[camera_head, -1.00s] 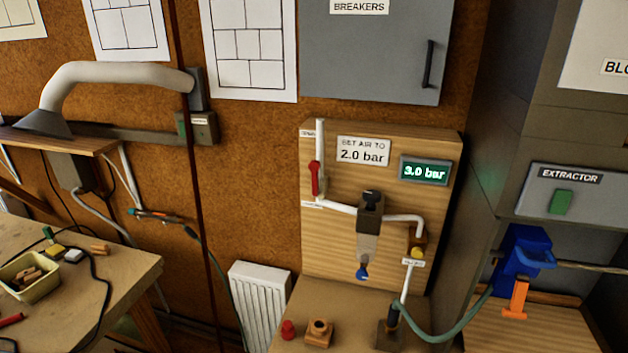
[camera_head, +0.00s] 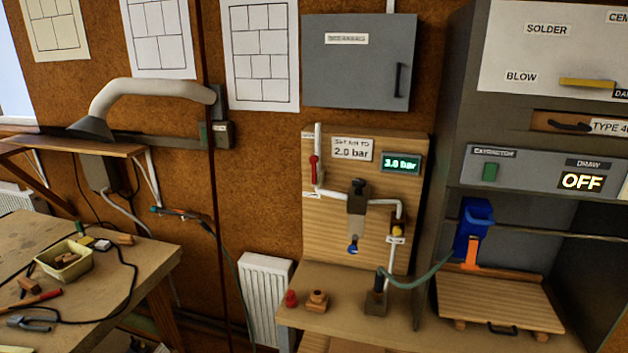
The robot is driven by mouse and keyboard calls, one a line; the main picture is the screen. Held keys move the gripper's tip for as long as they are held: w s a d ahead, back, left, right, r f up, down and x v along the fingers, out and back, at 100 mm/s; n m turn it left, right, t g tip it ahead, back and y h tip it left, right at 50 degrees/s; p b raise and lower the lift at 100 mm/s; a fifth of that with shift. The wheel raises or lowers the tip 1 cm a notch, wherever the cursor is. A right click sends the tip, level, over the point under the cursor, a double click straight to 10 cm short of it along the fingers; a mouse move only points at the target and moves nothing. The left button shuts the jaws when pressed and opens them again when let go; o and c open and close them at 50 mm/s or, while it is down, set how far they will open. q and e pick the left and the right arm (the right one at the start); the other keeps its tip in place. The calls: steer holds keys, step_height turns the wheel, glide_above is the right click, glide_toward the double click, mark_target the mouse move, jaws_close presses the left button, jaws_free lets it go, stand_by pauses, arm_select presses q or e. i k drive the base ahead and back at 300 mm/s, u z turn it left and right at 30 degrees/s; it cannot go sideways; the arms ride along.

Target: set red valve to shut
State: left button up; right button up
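The red valve (camera_head: 314,168) is a small red lever on a white vertical pipe, at the left of a wooden air panel (camera_head: 340,235). Its lever stands roughly upright, in line with the pipe. Small white labels sit above and below it, too small to read. A sign (camera_head: 352,149) reads "SET AIR TO 2.0 bar", and a green display (camera_head: 401,163) reads 3.0 bar. Neither of my grippers is in view.
A shelf below the panel holds a red knob (camera_head: 291,298), a wooden fitting (camera_head: 316,300) and a hose stand (camera_head: 376,298). A workbench (camera_head: 140,268) with tools is at left. A grey extractor cabinet (camera_head: 460,110) stands at right. A white radiator (camera_head: 265,290) is below.

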mark_target(313, 160)
steer(key=u, duration=0.15)
steer(key=k, duration=0.35)
steer(key=z, duration=1.3)
steer(key=i, duration=1.3)
steer(key=u, duration=0.25)
